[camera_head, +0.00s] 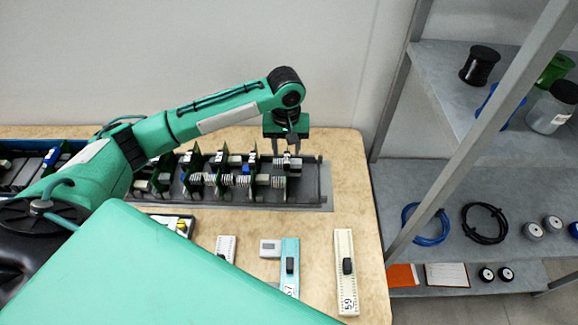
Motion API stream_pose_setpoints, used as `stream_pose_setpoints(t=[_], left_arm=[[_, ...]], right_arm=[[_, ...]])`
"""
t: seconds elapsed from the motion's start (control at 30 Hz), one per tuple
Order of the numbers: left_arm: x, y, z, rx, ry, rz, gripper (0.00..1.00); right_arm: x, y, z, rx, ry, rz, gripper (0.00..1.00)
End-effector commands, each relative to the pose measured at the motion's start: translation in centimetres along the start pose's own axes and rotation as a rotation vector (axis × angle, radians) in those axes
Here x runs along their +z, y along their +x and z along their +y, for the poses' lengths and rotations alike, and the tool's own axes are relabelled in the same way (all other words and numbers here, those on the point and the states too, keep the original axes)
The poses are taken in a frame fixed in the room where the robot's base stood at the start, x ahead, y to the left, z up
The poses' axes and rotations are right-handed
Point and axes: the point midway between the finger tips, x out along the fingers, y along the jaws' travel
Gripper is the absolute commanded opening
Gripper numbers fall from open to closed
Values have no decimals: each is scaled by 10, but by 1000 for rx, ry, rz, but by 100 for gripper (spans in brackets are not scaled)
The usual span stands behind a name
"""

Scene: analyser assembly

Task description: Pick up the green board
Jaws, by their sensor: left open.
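Several green boards stand upright in a row in a grey rack (312,196) along the back of the table. The rightmost green board (283,178) is at the right part of the row, with another green board (251,170) just left of it. My left gripper (286,150) points down directly above the rightmost board, its fingers open and apart. Its fingertips are close to the board's top edge; I cannot tell whether they touch or straddle it. My left arm hides part of the row on the left. My right gripper is out of view.
On the wooden table (318,243) in front lie a teal module (290,262), a cream module (345,270) and a small grey box (270,248). The rack's right end is free. A grey shelf unit (450,185) with spools and cables stands right of the table.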

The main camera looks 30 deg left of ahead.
Motion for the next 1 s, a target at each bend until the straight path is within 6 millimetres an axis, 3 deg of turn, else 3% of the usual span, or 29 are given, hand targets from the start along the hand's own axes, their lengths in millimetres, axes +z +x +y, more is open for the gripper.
stream_pose_setpoints(t=[0.13, 0.43, 0.7, 1.0], left_arm=[[0, 25, 0, -1, 0, -2, 42], [-3, 49, 0, -2, -1, -1, 42], [-9, 86, 0, 0, 1, 0, 42], [-9, 92, 0, 0, 2, 1, 40]], right_arm=[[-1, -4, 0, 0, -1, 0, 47], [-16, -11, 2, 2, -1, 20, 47], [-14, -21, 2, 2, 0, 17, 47], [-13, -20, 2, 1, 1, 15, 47]])
